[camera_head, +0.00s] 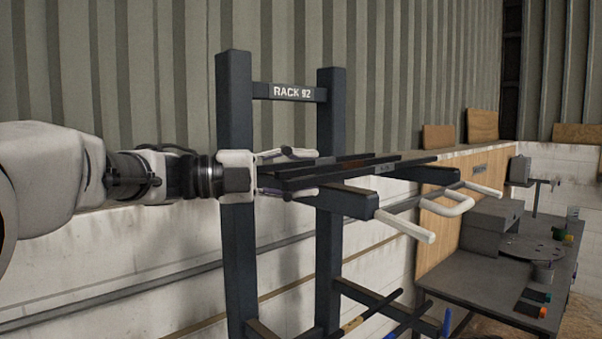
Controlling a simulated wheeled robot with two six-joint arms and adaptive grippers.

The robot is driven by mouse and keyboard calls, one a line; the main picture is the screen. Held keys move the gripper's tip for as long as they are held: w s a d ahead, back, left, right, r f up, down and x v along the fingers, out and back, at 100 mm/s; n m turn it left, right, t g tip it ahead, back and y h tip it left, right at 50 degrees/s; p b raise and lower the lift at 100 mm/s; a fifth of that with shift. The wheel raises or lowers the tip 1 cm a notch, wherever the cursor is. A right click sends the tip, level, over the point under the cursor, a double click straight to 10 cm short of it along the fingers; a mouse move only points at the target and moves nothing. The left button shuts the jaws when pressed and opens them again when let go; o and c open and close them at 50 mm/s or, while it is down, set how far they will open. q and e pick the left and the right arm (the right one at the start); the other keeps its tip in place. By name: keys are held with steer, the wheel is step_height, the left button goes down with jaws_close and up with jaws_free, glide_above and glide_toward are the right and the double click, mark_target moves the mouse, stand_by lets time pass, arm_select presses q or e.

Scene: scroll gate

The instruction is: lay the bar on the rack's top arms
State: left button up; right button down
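The bar looks level and at or just above the arms; contact is not clear. My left gripper (305,173) is at the bar's left end, its fingers spread on either side of it, seemingly not clamped. My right gripper is not in view.
The rack's dark posts (235,120) stand behind the bar, with a RACK 92 sign (292,92) between them. Lower arms (385,305) hold thin bars. A grey workbench (500,275) stands at the right. A low white wall (120,255) runs behind.

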arm_select(q)
steer(key=s+a, duration=0.2)
steer(key=a, duration=0.9)
steer(key=shift+a, duration=0.35)
steer(key=shift+a, duration=0.15)
